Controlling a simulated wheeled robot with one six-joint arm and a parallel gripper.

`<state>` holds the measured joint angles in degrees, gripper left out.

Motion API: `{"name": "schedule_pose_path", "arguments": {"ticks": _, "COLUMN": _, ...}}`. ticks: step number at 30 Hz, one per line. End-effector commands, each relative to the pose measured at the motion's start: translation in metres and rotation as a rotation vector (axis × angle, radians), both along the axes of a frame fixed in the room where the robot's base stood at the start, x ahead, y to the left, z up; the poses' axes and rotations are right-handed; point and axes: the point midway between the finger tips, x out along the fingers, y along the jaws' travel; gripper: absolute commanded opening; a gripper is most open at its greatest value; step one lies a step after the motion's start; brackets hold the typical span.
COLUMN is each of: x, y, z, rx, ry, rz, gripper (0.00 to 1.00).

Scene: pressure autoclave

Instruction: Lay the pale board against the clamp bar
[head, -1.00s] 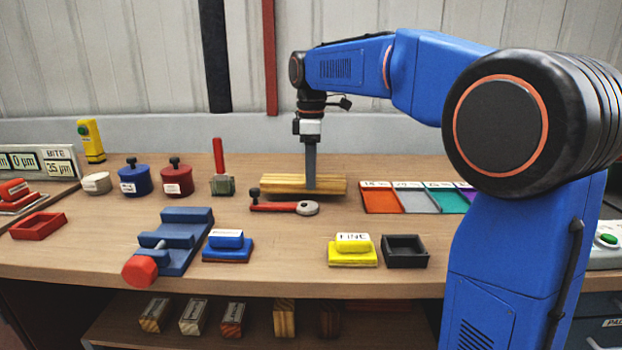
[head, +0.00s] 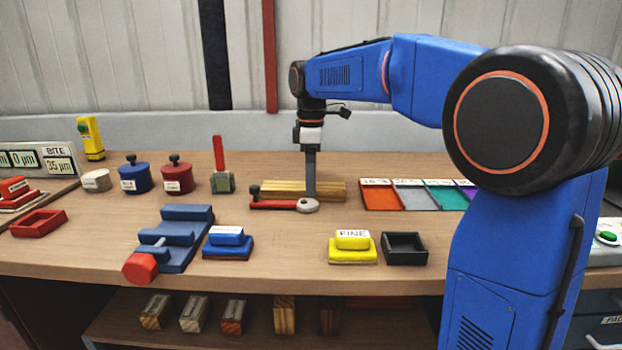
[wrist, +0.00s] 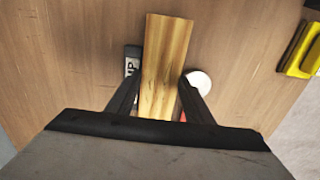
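The pale board (head: 280,190), a long striped wooden piece, lies crosswise in the middle of the bench; it also shows in the wrist view (wrist: 166,45). My gripper (head: 310,190) points straight down with its fingers on either side of the board and appears shut on it. The red clamp bar (head: 272,204), with a black knob and a grey disc (head: 308,206), lies along the board's near side. The disc shows beside the right finger in the wrist view (wrist: 200,80). Whether board and bar touch, and whether the board rests on the bench, I cannot tell.
A dark piece with a partly hidden label (wrist: 131,62) lies on the board's other side. Coloured trays (head: 415,197) stand to the right, a red-handled tool (head: 219,165) to the left. A blue stepped fixture (head: 180,240) and a yellow block (head: 352,248) stand nearer the front.

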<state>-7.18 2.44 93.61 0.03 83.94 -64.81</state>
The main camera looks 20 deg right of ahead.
Motion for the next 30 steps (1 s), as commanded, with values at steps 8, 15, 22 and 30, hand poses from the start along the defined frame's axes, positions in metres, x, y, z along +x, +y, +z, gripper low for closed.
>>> {"name": "schedule_pose_path", "arguments": {"ticks": 8, "x": 0.0, "y": 0.0, "z": 0.0, "rx": 0.0, "ry": 0.0, "rz": 0.0, "gripper": 0.65}}
{"name": "schedule_pose_path", "arguments": {"ticks": 15, "x": 0.0, "y": 0.0, "z": 0.009, "rx": 0.0, "ry": -0.001, "rz": 0.0, "gripper": 0.65}}
{"name": "schedule_pose_path", "arguments": {"ticks": 22, "x": 0.001, "y": 0.0, "z": 0.047, "rx": 0.0, "ry": -0.002, "rz": 0.0, "gripper": 0.65}}
{"name": "schedule_pose_path", "arguments": {"ticks": 30, "x": 0.001, "y": 0.0, "z": 0.099, "rx": 0.0, "ry": -0.002, "rz": 0.0, "gripper": 0.65}}
